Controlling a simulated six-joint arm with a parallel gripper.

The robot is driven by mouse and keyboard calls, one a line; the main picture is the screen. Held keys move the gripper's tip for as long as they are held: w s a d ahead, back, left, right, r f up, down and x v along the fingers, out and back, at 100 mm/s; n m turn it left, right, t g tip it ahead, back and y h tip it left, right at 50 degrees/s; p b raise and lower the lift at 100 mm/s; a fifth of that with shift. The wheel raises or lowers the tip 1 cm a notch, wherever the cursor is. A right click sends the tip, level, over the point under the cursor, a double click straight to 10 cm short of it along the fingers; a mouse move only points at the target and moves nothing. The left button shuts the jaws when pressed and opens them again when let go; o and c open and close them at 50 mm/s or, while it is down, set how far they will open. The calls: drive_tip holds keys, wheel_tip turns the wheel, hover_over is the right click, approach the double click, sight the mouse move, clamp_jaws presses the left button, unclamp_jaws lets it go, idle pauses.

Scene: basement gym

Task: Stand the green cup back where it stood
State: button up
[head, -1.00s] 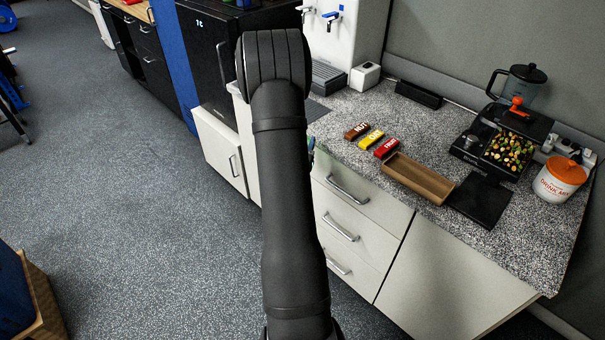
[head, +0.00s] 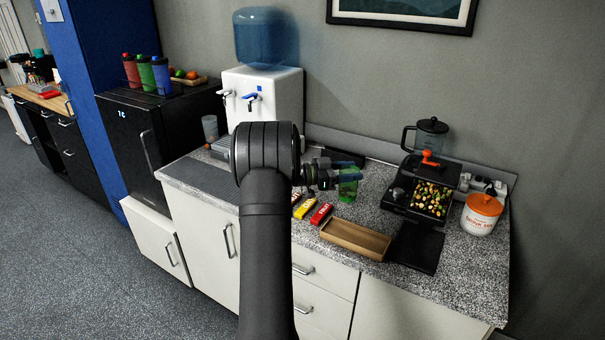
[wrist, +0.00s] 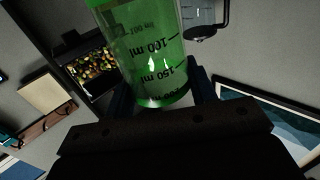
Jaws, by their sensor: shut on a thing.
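The green cup (head: 348,188) is see-through and carries ml marks. My gripper (head: 347,172) is shut on it over the back part of the counter (head: 378,200), right of my arm. The head view does not show clearly whether the cup's base is touching the counter. In the wrist view the green cup (wrist: 145,50) fills the top middle, between the fingers of my gripper (wrist: 160,100).
Brown, yellow and red bars (head: 306,208), a wooden tray (head: 355,239), a black scale-like plate (head: 413,246), a blender (head: 430,140) and an orange-lidded jar (head: 481,214) stand on the counter. A clear cup (head: 210,128) stands by the water dispenser (head: 262,105).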

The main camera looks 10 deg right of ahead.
drive_tip(key=s+d+m+g+y, duration=0.1)
drive_tip(key=s+d+m+g, duration=0.4)
drive_tip(key=d, duration=0.3)
wheel_tip(320, 180, down, 7)
drive_tip(key=n, duration=0.1)
drive_tip(key=shift+g, duration=0.4)
drive_tip(key=shift+f, duration=0.2)
drive_tip(key=shift+f, duration=0.25)
